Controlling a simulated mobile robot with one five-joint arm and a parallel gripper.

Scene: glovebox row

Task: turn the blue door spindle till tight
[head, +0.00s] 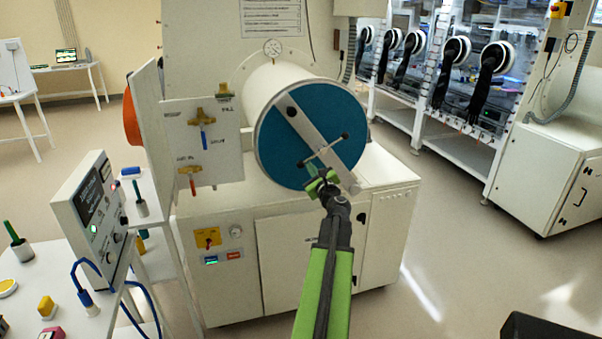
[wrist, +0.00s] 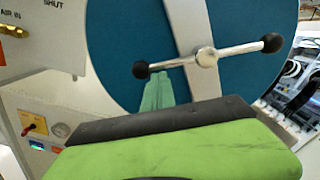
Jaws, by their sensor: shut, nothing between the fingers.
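The blue door (head: 275,135) is the round end of a white cylinder, with a pale bar across its face. Its spindle (head: 324,148) is a thin metal crossbar with black end knobs, tilted with its right end higher. In the wrist view the spindle hub (wrist: 206,57) sits on the pale bar, with the left knob (wrist: 141,70) lower. My gripper (head: 314,176) is in front of the door's lower part. Its green fingers (wrist: 158,80) are shut and empty, with tips at the crossbar's left half, just right of the left knob. I cannot tell whether they touch it.
A valve panel (head: 203,140) with blue and red handles stands left of the door. A control box (head: 90,205) stands on a white table at the left. Open floor (head: 440,250) lies at the right.

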